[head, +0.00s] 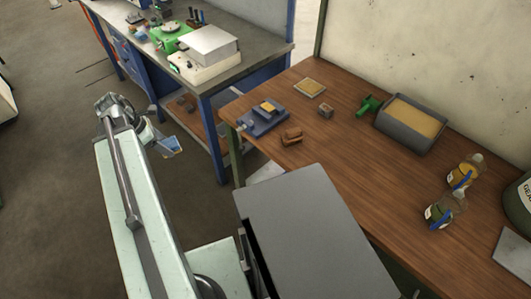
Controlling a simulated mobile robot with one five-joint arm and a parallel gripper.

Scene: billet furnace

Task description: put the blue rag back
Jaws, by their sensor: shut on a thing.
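My gripper (158,138) is at the far end of my pale green arm, left of the wooden workbench and over the open floor. It is shut on a small blue piece, which looks like the blue rag (173,147). The rag shows just beyond the fingers, in front of the blue bench's legs, and is partly hidden by the gripper. It is small here, so its folds cannot be made out.
The wooden workbench (345,160) holds a blue vise (264,122), a grey sand tray (410,125), a green tool (369,104) and two bottles (465,170). A blue-framed bench (245,70) stands behind. A grey-topped cabinet (310,230) stands in front. Floor at left is clear.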

